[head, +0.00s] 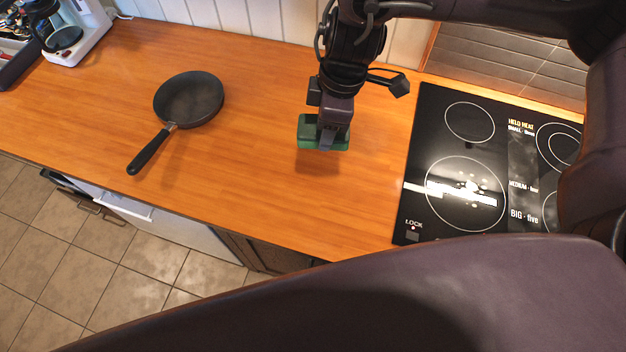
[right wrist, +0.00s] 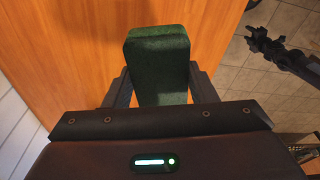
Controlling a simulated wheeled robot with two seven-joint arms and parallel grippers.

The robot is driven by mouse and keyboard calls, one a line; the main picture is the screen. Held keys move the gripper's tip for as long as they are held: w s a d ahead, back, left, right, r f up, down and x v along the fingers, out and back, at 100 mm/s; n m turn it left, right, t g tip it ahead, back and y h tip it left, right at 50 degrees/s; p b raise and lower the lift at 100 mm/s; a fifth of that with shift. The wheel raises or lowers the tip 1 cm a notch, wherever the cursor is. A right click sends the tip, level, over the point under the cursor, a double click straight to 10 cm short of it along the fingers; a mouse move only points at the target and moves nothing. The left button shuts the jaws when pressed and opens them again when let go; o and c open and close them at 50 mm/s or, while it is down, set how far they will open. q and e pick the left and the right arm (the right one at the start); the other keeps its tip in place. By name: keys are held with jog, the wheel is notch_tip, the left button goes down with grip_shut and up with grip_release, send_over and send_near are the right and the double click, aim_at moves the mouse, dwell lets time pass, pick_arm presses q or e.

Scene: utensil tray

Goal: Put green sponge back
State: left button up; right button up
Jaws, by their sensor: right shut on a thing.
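The green sponge (head: 309,132) is held by my right gripper (head: 333,138) over the wooden counter, between the pan and the cooktop. A shadow on the wood below it shows that it is a little above the surface. In the right wrist view the dark green sponge (right wrist: 158,52) stands out between the two fingers, one on each side. My right gripper is shut on it.
A black frying pan (head: 188,100) lies on the counter (head: 255,165) to the left. A black cooktop (head: 440,135) is to the right. A white appliance (head: 82,35) stands at the far left. The counter between pan and sponge is clear; its front edge drops to the tiled floor.

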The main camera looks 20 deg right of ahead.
jog(key=r+n, duration=0.1)
jog(key=s+a+n+p, duration=0.1)
jog(key=n, duration=0.1)
jog(key=s+r+n+p, duration=0.1)
jog(key=n, duration=0.1)
jog(key=shift+a+r+g, duration=0.25)
jog(key=shift+r+g, duration=0.05)
jog(key=shift+g, duration=0.1)
jog(key=shift+s+a+n, duration=0.1)
jog(key=shift+s+n, duration=0.05)
jog(key=shift+n, duration=0.35)
jog(key=shift+a+f, duration=0.1)
jog(key=shift+f, duration=0.2)
jog(key=b, duration=0.1)
send_over(317, 192)
jog(key=f, duration=1.5)
jog(key=shift+d, duration=0.3)
jog(key=shift+f, duration=0.65)
notch_tip(317, 192, down, 3)
jog(key=shift+r, duration=0.1)
pick_arm(q)
jog(key=shift+w+d+r, duration=0.1)
jog(key=shift+w+r, duration=0.05)
jog(key=shift+r, duration=0.4)
jog(key=shift+w+r, duration=0.15)
jog(key=shift+r, duration=0.4)
pick_arm(e)
jog(key=shift+f, duration=0.25)
jog(key=o, duration=0.9)
